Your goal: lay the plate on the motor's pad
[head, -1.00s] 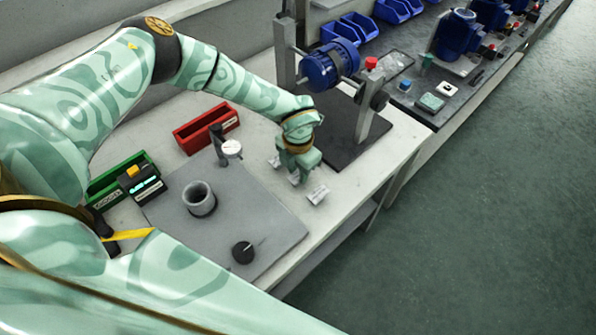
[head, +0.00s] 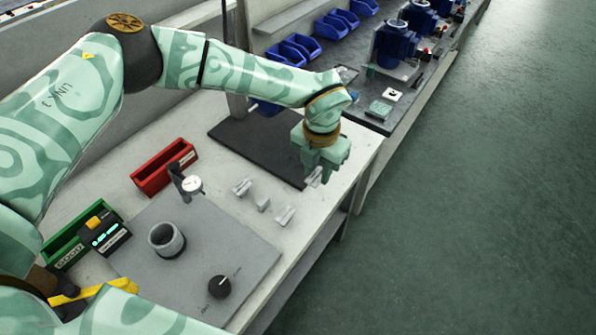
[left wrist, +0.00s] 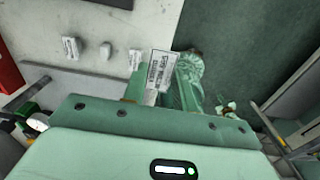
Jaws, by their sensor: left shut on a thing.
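My left gripper (head: 316,178) is shut on a small pale plate (head: 313,180) at the right edge of the light bench. In the left wrist view the plate (left wrist: 160,66) shows dark printed lines and sits tilted between the fingers. A blue motor (head: 266,108) on the bench's stand is mostly hidden behind my left arm. More blue motors (head: 394,44) stand on the far bench. I cannot make out a pad on any motor. My right gripper is not in view.
Small pale pieces (head: 285,215) lie on the bench left of the gripper. A dark mat (head: 250,143), red bin (head: 164,167), green bin (head: 66,248) and grey mat (head: 190,285) with a grey ring (head: 167,239) are around. Open floor lies right.

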